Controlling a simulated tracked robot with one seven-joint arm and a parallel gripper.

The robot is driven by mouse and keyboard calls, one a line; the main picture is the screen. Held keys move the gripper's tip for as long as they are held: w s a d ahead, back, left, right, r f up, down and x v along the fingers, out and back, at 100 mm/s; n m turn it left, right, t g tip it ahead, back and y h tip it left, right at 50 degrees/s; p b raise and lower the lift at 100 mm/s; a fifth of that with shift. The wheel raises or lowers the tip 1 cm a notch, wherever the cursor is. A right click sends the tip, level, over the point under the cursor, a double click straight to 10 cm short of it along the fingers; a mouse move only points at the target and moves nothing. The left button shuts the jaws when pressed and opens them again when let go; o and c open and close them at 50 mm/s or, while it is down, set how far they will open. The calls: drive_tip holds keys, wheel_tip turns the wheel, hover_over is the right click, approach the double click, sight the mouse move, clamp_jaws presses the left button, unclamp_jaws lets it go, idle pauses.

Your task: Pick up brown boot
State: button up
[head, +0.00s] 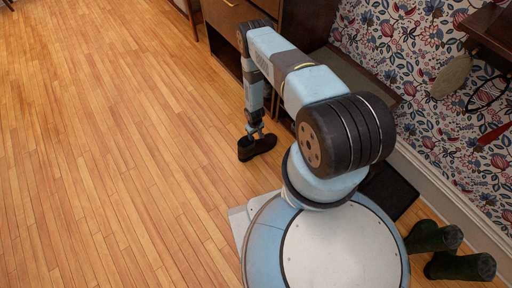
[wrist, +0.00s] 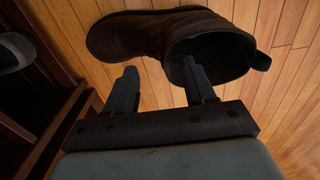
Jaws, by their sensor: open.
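A dark brown boot (head: 257,146) lies on the wooden floor just beyond my base in the head view. In the wrist view the boot (wrist: 150,32) spans the top, its toe to the left and its open shaft to the right. My gripper (wrist: 160,80) is open, with its two fingers apart. The right fingertip overlaps the boot's opening; the left fingertip is just below the boot's side. I cannot tell whether either finger touches it. In the head view my gripper (head: 256,132) is directly above the boot, and its fingers are small there.
A wooden cabinet (head: 228,18) and a low bench (head: 352,78) stand along the wallpapered wall. Green boots (head: 434,237) and a dark mat (head: 388,190) are at the right. A grey rounded thing (wrist: 14,52) shows at the wrist view's left. The floor at left is clear.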

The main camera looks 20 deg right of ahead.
sight(258, 142)
drive_tip(key=shift+w+a+f, duration=0.1)
drive_tip(key=shift+w+f, duration=0.05)
drive_tip(key=shift+f, duration=2.45)
clamp_jaws()
